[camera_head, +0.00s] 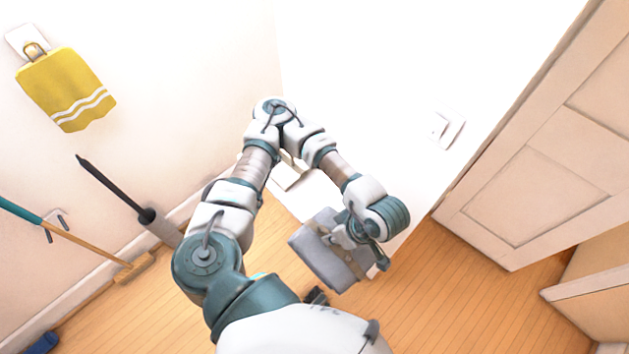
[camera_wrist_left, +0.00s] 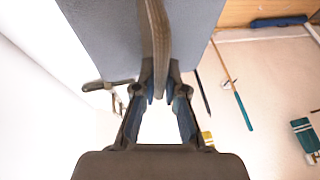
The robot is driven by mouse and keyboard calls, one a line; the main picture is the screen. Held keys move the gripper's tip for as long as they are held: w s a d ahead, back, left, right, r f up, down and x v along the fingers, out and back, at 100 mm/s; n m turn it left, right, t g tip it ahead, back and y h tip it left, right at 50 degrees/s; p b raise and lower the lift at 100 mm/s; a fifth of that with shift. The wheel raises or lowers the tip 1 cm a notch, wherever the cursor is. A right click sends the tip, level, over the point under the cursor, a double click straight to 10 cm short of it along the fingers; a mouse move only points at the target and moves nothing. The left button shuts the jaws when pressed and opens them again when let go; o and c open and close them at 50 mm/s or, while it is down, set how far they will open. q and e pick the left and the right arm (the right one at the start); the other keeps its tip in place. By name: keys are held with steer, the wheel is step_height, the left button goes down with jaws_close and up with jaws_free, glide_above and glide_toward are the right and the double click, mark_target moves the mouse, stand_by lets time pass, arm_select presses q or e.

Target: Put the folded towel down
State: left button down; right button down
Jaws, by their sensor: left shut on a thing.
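The folded towel (camera_head: 322,262) is a grey, block-like bundle with a brownish band around it. My left gripper (camera_head: 352,243) is shut on it and holds it tilted above the wooden floor in the head view. In the left wrist view the towel (camera_wrist_left: 100,35) fills the upper middle, and the fingers of my left gripper (camera_wrist_left: 161,92) close on the brownish band. The far side of the towel is hidden. My right gripper is in neither view.
A white flat-topped thing (camera_head: 312,196) stands by the wall, partly behind my left arm. A yellow towel (camera_head: 65,90) hangs on the left wall. A broom (camera_head: 85,247) and dark pole (camera_head: 115,187) lean there. A panelled door (camera_head: 540,195) stands right. Floor (camera_head: 450,300) is clear.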

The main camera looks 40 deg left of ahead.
arm_select(q)
steer(key=shift+s+a, duration=0.65)
steer(key=shift+s, duration=0.1)
steer(key=shift+a, duration=0.4)
steer(key=w+a+f, duration=0.5)
steer(key=w+a, duration=0.4)
steer(key=w, duration=0.3)
steer(key=shift+a, duration=0.1)
steer(key=c, duration=1.2)
jaws_free()
steer(key=shift+f, duration=0.1)
steer(key=shift+c, duration=0.2)
